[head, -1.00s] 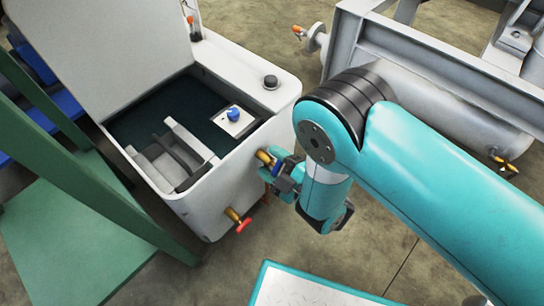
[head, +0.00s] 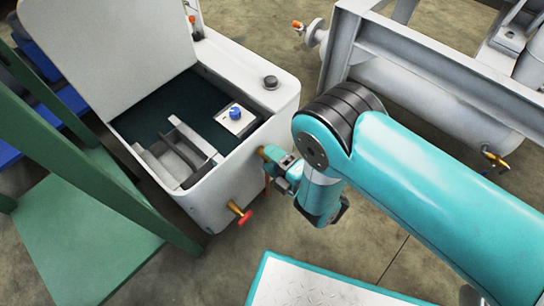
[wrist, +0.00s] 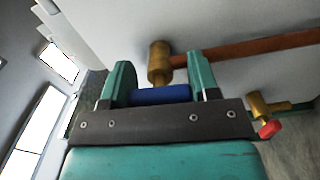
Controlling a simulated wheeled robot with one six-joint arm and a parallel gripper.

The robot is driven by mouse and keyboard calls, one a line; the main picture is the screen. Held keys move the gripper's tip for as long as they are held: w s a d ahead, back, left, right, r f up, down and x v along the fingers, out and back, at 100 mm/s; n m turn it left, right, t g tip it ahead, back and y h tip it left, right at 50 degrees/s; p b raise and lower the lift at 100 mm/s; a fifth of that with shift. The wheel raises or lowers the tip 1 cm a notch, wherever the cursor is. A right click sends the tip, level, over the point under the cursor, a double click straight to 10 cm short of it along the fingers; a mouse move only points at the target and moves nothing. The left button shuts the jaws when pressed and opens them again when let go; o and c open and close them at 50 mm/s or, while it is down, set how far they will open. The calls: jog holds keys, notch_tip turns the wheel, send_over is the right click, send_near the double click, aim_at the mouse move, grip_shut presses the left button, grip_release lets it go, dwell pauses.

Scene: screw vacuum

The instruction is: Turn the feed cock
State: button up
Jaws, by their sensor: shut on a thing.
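The feed cock is a brass valve (wrist: 159,62) with a blue handle (wrist: 160,95) on the side of the white machine. In the wrist view the blue handle lies crosswise between my two teal fingers. My gripper (wrist: 161,78) is shut on this handle, with the brass body just beyond it. In the head view my gripper (head: 279,170) is against the machine's near side at the brass valve (head: 268,152). The blue handle is hidden there by the fingers.
A second brass cock with a red handle (head: 245,217) sticks out lower on the white machine (head: 216,203). A copper pipe (wrist: 255,47) runs from the brass valve. A grey tank frame (head: 340,55) stands behind my arm. A green frame (head: 90,150) stands at left.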

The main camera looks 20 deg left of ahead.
dwell(0.3)
jog(key=o, duration=0.9)
jog(key=shift+d, duration=0.1)
jog(key=shift+p+v, duration=8.6)
jog(key=shift+p, duration=2.65)
